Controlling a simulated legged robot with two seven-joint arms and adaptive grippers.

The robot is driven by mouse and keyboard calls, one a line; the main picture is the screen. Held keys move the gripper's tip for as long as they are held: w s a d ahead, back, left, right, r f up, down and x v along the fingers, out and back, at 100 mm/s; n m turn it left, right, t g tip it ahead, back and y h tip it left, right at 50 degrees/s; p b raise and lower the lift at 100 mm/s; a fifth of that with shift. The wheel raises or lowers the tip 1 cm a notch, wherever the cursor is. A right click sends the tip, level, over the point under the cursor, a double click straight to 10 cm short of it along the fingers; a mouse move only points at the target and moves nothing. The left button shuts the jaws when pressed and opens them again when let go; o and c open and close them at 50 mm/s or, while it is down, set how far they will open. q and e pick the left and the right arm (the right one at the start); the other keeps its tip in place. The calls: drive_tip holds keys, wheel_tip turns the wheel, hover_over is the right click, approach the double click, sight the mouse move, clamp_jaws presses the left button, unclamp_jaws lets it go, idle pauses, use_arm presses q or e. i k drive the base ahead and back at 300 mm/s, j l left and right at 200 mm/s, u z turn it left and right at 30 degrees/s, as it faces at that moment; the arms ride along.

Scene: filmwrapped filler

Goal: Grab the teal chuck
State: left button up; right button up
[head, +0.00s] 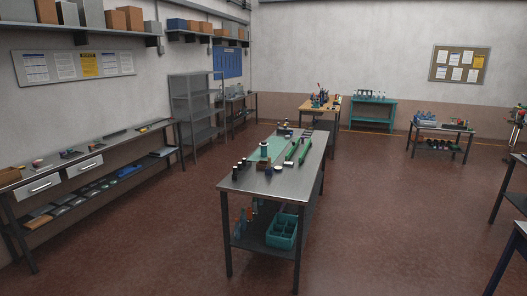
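I cannot make out a teal chuck for certain; the small items are too far away. The central metal table (226,187) holds a pale green mat (268,159) and several small dark and light objects. A light-topped cylinder (264,149) stands on the mat. Two green bars (299,150) lie to the right of the mat. A teal crate (281,231) with compartments sits on the table's lower shelf. Neither of my grippers is in view.
A long metal workbench (107,147) runs along the left wall, beside grey shelving (195,105). A wooden-topped table (309,106), a teal bench (372,103) and a small table (440,128) stand further back. The floor around the central table is clear.

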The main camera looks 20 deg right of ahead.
sight(264, 147)
drive_tip(key=i+l+z, duration=0.15)
drive_tip(key=l, duration=0.15)
drive_tip(key=i+l+z, duration=1.25)
drive_tip(key=i+z, duration=0.35)
drive_tip(key=i+l, duration=0.1)
drive_tip(key=i, duration=0.85)
drive_tip(key=i+l, duration=0.1)
drive_tip(key=i, duration=0.9)
